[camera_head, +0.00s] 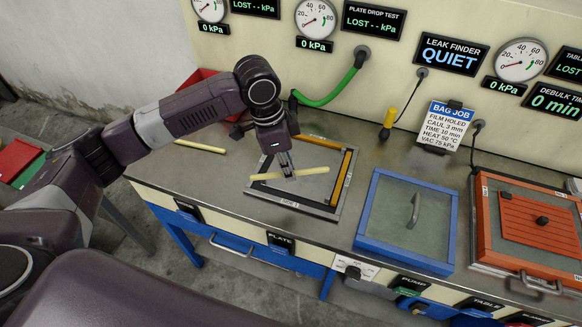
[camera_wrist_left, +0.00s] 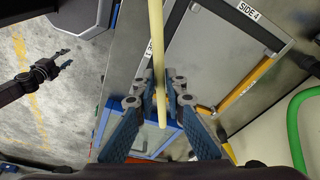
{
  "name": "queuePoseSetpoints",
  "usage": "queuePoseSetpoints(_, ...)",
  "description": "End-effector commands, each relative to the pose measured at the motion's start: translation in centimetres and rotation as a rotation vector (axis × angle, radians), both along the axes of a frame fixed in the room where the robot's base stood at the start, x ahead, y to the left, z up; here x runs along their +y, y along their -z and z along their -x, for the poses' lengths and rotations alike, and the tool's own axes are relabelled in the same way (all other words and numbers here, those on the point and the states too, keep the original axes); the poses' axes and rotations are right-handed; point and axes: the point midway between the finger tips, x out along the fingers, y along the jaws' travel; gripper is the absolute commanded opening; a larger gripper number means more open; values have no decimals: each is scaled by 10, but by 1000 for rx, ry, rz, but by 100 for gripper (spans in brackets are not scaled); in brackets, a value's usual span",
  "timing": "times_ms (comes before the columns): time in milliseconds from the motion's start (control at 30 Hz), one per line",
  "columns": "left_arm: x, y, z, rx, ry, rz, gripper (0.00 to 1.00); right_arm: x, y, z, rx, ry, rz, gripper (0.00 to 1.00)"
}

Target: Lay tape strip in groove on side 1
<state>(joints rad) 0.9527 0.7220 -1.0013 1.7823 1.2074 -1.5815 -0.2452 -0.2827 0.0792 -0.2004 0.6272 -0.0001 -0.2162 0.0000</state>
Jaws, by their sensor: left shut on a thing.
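My left gripper (camera_head: 287,172) is shut on a pale yellow tape strip (camera_head: 314,171) and holds it about level over the square plate (camera_head: 262,201). The strip also shows between the fingers in the left wrist view (camera_wrist_left: 156,40). The near edge of the plate carries the label SIDE 1 (camera_head: 289,205). Orange-yellow strips lie along the plate's far edge (camera_head: 318,141) and right edge (camera_head: 343,178). I cannot see the strip touching the side 1 groove. My right gripper (camera_wrist_left: 64,59) is small in the left wrist view, its fingers apart and empty.
Another pale strip (camera_head: 200,144) lies on the bench left of the plate. A red bin (camera_head: 199,76) and a green hose (camera_head: 330,95) are behind. A blue-framed glass panel (camera_head: 375,222) and an orange lid (camera_head: 520,218) stand to the right.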

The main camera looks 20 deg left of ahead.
Motion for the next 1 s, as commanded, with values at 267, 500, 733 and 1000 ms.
queuePoseSetpoints(267,-6,22,-4,8,357,-20,0,-2,-26,33,47,0,4,40)
queuePoseSetpoints(500,-6,32,-4,6,467,-28,0,-1,-30,25,35,1,3,40)
queuePoseSetpoints(733,-6,33,-4,5,470,-28,0,-1,-30,17,23,1,2,40)
queuePoseSetpoints(1000,-6,31,-4,2,469,-29,0,-1,-36,17,23,1,2,40)
